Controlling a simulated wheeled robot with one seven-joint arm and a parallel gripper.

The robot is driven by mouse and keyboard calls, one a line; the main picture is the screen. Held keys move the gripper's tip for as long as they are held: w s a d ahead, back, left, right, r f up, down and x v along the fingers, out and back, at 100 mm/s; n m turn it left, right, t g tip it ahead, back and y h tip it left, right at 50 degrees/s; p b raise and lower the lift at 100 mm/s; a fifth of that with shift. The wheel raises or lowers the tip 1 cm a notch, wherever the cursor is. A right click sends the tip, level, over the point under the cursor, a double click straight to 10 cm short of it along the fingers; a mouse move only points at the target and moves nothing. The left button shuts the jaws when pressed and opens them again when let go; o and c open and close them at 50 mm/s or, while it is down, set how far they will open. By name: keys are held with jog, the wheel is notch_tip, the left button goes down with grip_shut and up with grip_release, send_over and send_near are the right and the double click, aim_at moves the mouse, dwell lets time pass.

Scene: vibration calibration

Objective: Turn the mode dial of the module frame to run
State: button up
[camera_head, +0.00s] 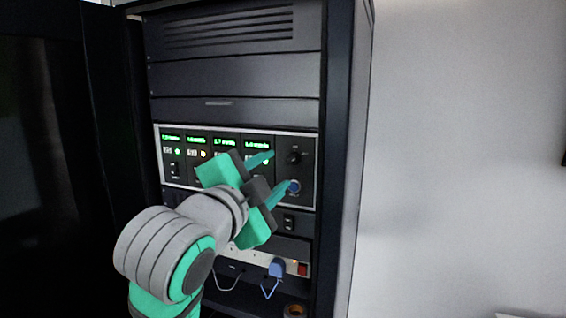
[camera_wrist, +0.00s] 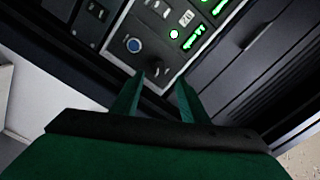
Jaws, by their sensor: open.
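The module frame (camera_head: 313,140) is a light-edged panel with several green-lit modules, set in the rack. A black knob that looks like the mode dial (camera_head: 293,157) sits at its upper right. A blue round control (camera_head: 294,187) is below it, and also shows in the wrist view (camera_wrist: 134,45). My gripper (camera_head: 281,171) is open and empty in front of the frame's right part. One finger is left of the black knob, and the other overlaps the blue control. The wrist view shows both fingertips (camera_wrist: 160,80) near the panel; contact and the dial's setting cannot be told.
The dark rack cabinet (camera_head: 348,120) surrounds the frame, with an open door at left. Below are a power strip (camera_head: 259,257) with a blue plug (camera_head: 277,267) and loose cables. Free room lies right of the rack, before a pale wall (camera_head: 460,150).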

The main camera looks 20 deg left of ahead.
aim_at(292, 161)
jog(key=w, duration=0.3)
jog(key=w+d, duration=0.1)
jog(key=w, duration=0.2)
jog(key=shift+w+d, duration=0.1)
jog(key=shift+w+a, duration=0.2)
jog(key=shift+w, duration=0.75)
